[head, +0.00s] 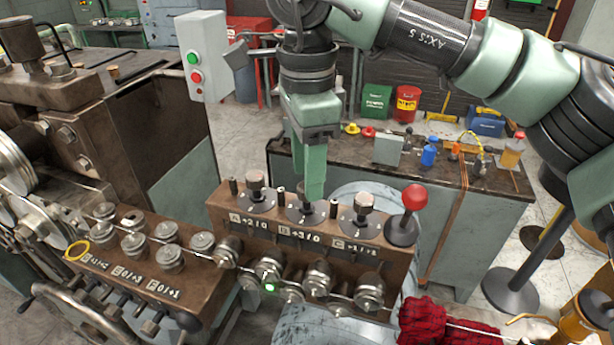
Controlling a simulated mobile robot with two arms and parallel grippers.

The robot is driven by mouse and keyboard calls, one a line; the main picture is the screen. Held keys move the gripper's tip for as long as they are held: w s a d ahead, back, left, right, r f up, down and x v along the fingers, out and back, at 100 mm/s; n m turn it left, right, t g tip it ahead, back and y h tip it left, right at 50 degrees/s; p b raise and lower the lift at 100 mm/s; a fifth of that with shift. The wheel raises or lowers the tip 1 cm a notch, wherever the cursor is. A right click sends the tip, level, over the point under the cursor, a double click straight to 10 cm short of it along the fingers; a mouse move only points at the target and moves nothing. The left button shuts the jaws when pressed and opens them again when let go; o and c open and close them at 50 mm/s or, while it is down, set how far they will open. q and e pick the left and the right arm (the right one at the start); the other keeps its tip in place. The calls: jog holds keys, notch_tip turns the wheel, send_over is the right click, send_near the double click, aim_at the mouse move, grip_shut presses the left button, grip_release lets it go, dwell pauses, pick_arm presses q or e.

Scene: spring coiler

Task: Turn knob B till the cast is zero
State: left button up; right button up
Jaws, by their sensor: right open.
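Knob B (306,209) stands on top of the brown block (315,262) of the coiler, in the middle of a row of three. Its label (297,234) below appears to read "B +3/0". My right gripper (315,192) points down from above with its green fingers at knob B, and they hide part of it. The gripper is open; the gap between its fingers is hard to see from this side, and I cannot tell whether they touch the knob. Knob A (256,182) is to the left and knob C (363,204) to the right. My left gripper is not in view.
A red ball-topped lever (414,199) stands right of knob C. A wire passes the rollers (319,279) along the block's front, near a green light (270,287). A control box (203,58) hangs upper left. Behind is a bench (300,160) with bottles.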

notch_tip(320, 180, up, 6)
jog(key=shift+r+b, duration=0.2)
jog(key=shift+b, duration=0.2)
